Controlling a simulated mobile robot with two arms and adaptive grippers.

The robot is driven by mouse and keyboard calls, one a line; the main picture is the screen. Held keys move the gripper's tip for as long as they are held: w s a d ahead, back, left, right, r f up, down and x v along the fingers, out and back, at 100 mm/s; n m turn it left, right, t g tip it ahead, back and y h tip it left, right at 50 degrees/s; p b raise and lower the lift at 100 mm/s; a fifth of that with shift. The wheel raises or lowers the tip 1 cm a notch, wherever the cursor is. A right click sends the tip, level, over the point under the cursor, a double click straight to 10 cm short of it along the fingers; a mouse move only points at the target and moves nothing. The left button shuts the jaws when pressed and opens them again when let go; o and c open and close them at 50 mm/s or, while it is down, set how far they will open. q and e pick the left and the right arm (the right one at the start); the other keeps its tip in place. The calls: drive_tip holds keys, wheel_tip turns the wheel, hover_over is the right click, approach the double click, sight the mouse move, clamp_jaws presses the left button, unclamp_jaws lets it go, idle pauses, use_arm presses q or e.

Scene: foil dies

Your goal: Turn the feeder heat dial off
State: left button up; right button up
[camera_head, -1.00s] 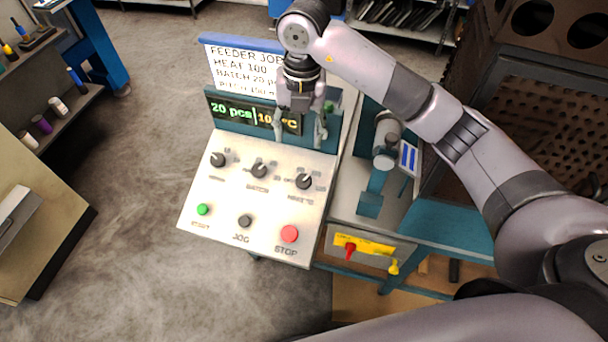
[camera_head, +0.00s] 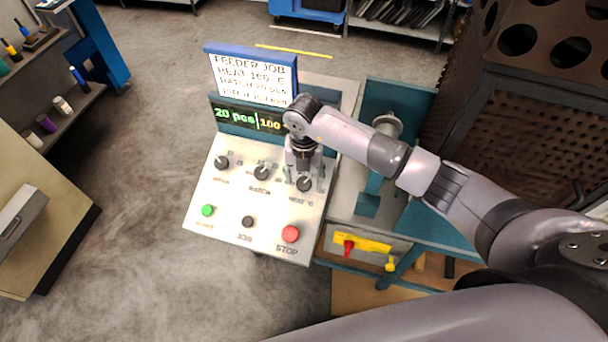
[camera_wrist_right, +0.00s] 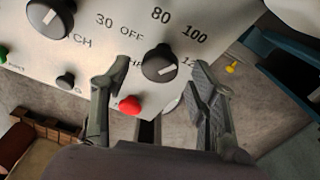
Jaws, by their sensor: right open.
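The feeder heat dial (camera_head: 304,185) is a black round knob at the right of the panel's dial row. In the right wrist view the dial (camera_wrist_right: 160,64) has a white mark and stands among printed OFF, 80 and 100; its exact setting is hard to read. My right gripper (camera_head: 305,177) is over this dial, pointing down. In the wrist view its fingers (camera_wrist_right: 163,72) are spread, one to each side of the dial, with gaps; contact does not show. The display (camera_head: 248,119) reads 20 pcs and 100, its right end hidden by my arm. My left gripper is out of view.
Two other dials, the batch dial (camera_head: 261,173) and a left dial (camera_head: 221,162), share the panel. Below are a green button (camera_head: 208,211), black jog button (camera_head: 248,221) and red stop button (camera_head: 291,233). A job sign (camera_head: 251,75) stands behind. Floor left of the panel is clear.

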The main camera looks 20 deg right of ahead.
drive_tip(key=shift+f, duration=0.75)
drive_tip(key=shift+c, duration=0.4)
drive_tip(key=c, duration=1.1)
